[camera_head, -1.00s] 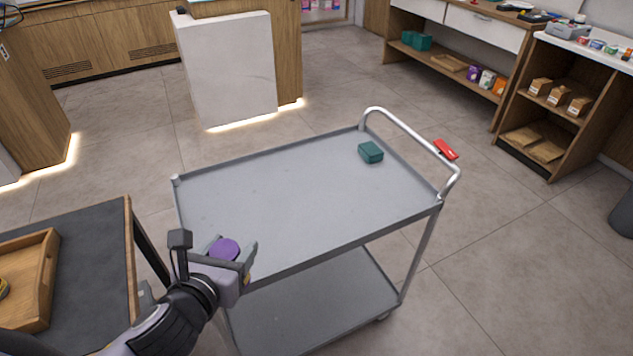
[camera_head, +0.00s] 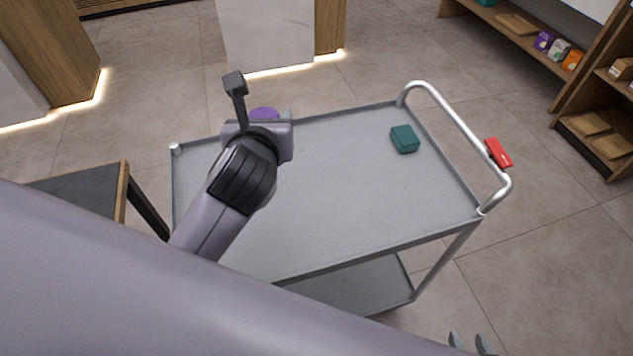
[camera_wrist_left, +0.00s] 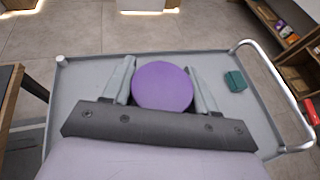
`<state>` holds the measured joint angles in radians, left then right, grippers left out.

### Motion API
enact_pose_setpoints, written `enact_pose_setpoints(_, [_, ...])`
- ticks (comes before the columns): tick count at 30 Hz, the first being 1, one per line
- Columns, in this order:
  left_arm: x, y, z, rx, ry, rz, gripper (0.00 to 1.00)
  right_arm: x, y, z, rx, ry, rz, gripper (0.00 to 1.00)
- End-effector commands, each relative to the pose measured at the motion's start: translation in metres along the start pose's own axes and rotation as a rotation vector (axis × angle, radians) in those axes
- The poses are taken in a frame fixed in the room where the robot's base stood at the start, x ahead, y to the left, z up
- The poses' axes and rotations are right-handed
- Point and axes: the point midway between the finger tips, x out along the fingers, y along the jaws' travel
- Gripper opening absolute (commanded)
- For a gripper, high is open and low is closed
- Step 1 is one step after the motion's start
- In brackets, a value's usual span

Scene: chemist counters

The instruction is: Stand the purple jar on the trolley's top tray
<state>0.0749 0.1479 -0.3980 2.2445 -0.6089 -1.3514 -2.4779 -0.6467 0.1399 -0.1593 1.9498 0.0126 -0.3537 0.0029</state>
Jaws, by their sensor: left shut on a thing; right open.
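The purple jar (camera_head: 264,114) shows only its round purple top beyond my left gripper (camera_head: 268,122) in the head view. In the left wrist view the jar (camera_wrist_left: 163,86) sits between the two fingers of my left gripper (camera_wrist_left: 162,88), which is shut on it. The jar is over the far left part of the trolley's grey top tray (camera_head: 340,200). Its lower part is hidden, so I cannot tell whether it touches the tray. My right gripper (camera_head: 472,344) shows only its fingertips at the bottom edge, open and apart from the trolley.
The tray's middle is clear. A dark-topped table (camera_head: 75,190) is at the left. White and wooden counters stand behind.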

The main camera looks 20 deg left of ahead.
Motion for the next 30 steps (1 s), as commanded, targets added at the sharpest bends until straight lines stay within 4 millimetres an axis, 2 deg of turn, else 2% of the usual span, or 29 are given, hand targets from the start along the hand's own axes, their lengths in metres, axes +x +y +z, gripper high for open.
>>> enact_pose_setpoints(4, [-0.001,-0.001,0.011,-0.019,-0.001,0.044,0.24,0.001,0.0,0.004,0.0,-0.003,-0.001,0.42])
enact_pose_setpoints(8, [0.003,-0.001,0.002,-0.021,0.002,0.059,0.24,0.004,-0.001,0.008,0.001,-0.005,-0.001,0.42])
enact_pose_setpoints(21, [0.046,-0.001,-0.104,-0.018,0.003,0.059,0.24,0.022,-0.001,0.033,0.001,-0.005,-0.001,0.42])
enact_pose_setpoints(24, [0.054,-0.001,-0.12,-0.019,0.003,0.059,0.24,0.025,-0.001,0.037,0.001,-0.005,-0.001,0.42])
enact_pose_setpoints(30, [0.06,-0.001,-0.134,-0.02,-0.001,0.058,0.24,0.026,0.0,0.039,0.001,-0.005,-0.001,0.42])
